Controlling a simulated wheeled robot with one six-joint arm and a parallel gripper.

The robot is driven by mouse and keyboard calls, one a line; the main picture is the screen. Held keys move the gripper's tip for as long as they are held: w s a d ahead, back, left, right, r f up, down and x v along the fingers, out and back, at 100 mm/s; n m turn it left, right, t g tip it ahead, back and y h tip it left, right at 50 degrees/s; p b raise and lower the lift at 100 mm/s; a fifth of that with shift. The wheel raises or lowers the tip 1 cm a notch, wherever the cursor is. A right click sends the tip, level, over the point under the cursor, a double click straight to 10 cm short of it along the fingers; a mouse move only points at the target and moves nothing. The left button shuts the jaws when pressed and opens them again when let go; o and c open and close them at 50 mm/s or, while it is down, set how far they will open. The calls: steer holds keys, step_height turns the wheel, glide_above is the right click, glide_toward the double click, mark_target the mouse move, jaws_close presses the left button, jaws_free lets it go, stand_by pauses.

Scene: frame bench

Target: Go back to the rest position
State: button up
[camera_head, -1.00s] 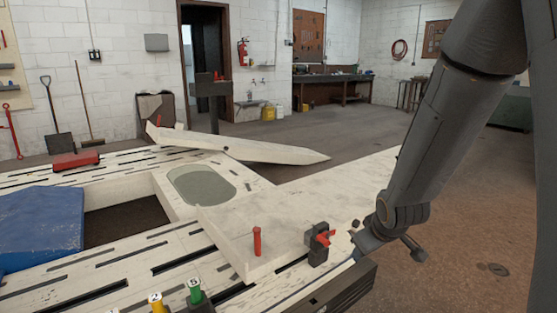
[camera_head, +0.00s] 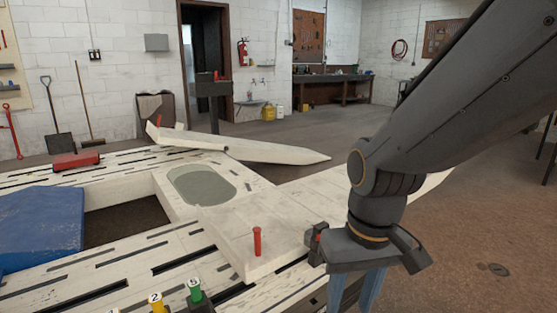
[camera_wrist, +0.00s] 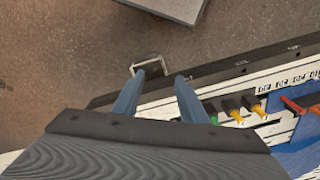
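My gripper (camera_head: 354,297) hangs with its blue fingers downward, at the near edge of the bench in the head view. In the wrist view the two blue fingers of my gripper (camera_wrist: 160,78) stand apart with nothing between them. The gripper is open and empty. The lower fingertips are cut off by the bottom of the head view.
The slotted white bench (camera_head: 120,262) carries a pale frame with a red peg (camera_head: 257,242), a blue cloth (camera_head: 38,228) and a red toolbox (camera_head: 76,160). Coloured numbered tools (camera_head: 194,293) stand at its near edge. Open floor (camera_head: 480,225) lies to the right.

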steer(key=s+d+r+m+p, duration=0.2)
steer(key=d+r+p, duration=0.5)
steer(key=p, duration=0.8)
step_height(320, 180, up, 3)
steer(key=shift+s+f+g+h+p, duration=0.2)
steer(key=shift+s+g+h+p, duration=0.05)
steer(key=shift+g+h+p, duration=0.05)
